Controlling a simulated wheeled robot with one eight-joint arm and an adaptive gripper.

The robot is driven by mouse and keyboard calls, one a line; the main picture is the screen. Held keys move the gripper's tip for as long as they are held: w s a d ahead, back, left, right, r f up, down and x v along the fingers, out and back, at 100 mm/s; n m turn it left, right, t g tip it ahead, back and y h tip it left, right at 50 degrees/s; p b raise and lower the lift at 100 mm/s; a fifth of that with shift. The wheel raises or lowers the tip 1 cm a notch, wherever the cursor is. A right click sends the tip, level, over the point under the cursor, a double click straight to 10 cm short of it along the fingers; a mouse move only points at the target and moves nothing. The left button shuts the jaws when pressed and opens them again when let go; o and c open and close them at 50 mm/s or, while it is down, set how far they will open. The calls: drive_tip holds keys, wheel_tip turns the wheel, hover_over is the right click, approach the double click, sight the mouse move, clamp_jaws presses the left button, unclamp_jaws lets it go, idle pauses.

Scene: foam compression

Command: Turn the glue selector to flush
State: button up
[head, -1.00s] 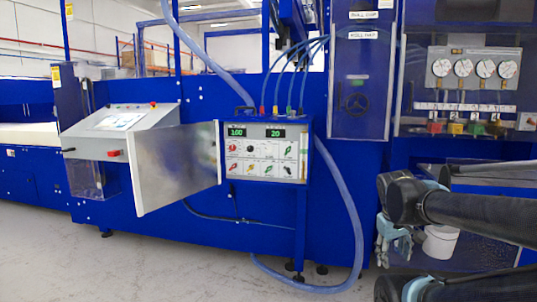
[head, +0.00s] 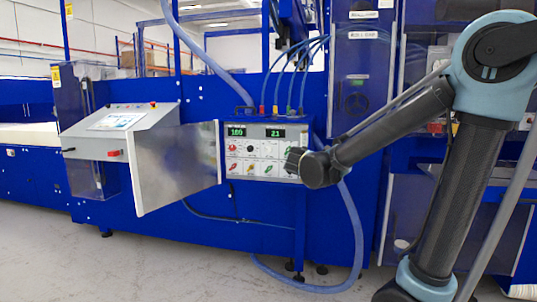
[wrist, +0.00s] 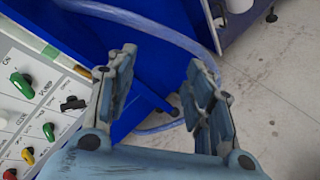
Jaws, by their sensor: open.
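The control panel (head: 262,156) on the blue machine carries two green displays and rows of small knobs. In the wrist view the panel's edge (wrist: 62,62) fills the left side, with a large green knob (wrist: 22,85), a black knob (wrist: 72,103), a smaller green knob (wrist: 48,130), a yellow knob (wrist: 28,155) and a red knob. The labels are too small to tell which is the glue selector. My gripper (wrist: 160,75) is open and empty, right of the black knob and apart from it.
An open metal door (head: 175,168) stands left of the panel. Blue hoses (head: 354,225) hang below and right of it, and thin tubes rise above it. A sloped console (head: 115,120) is further left. The floor in front is clear.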

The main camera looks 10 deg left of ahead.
drive_tip(key=w+a+r+n+t+y, duration=0.1)
drive_tip(key=a+n+t, duration=0.15)
drive_tip(key=a, duration=0.45)
drive_tip(key=a+r+n+t+y, duration=0.1)
drive_tip(key=a+r+n, duration=0.15)
drive_tip(key=a, duration=0.45)
drive_tip(key=n+t+y, duration=0.2)
drive_tip(key=n+y, duration=0.1)
drive_tip(key=n, duration=0.3)
approach(268, 150)
drive_tip(key=w, duration=0.9)
drive_tip(key=shift+w+f, duration=0.1)
drive_tip(key=shift+w, duration=0.05)
drive_tip(key=c, duration=1.1)
